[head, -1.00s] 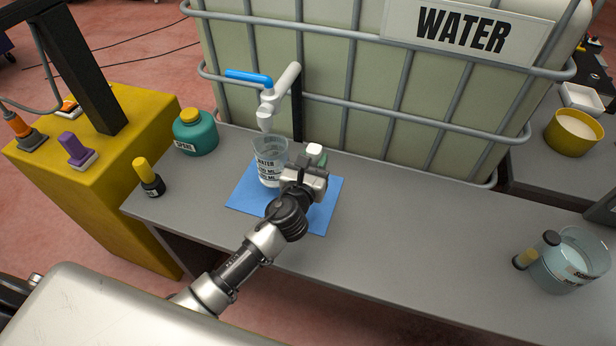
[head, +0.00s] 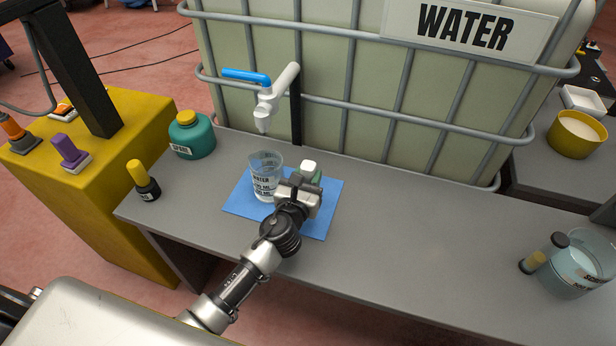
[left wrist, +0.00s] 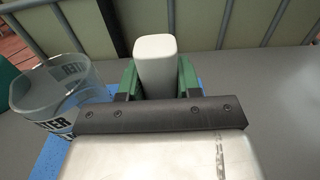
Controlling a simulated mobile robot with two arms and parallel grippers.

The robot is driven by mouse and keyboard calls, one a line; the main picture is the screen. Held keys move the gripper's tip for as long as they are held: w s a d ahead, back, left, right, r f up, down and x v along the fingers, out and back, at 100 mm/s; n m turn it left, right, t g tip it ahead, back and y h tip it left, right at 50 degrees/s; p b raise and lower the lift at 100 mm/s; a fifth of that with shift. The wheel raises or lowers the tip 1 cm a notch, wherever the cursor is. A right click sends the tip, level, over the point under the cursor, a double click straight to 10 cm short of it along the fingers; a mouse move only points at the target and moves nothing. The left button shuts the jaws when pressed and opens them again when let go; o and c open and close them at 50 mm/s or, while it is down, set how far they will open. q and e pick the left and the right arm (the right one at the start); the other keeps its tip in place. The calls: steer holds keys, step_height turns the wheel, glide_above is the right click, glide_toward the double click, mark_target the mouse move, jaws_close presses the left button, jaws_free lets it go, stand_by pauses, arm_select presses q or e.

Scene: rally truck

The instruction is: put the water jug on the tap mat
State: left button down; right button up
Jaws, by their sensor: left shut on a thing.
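The water jug (head: 265,178) is a clear, upright beaker with black "WATER" lettering and marks. It is over the blue tap mat (head: 240,206), below the tap; whether its base touches the mat is hard to tell. My left gripper (head: 308,174) is at the jug's right side. In the left wrist view its green fingers (left wrist: 158,80) are shut on a white upright grip (left wrist: 156,58), which appears to be the jug's handle. The jug (left wrist: 58,92) shows at the left there; the join to the grip is hidden. My right gripper is not in view.
The tap (head: 270,98) with a blue lever juts from the water tank (head: 340,75). A teal bottle (head: 192,138) and a yellow-capped black bottle (head: 145,182) stand left on the grey bench (head: 400,240). Another jug (head: 585,265) stands far right. The bench between is clear.

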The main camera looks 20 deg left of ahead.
arm_select(q)
steer(key=c, duration=0.8)
jaws_free()
steer(key=shift+r, duration=0.1)
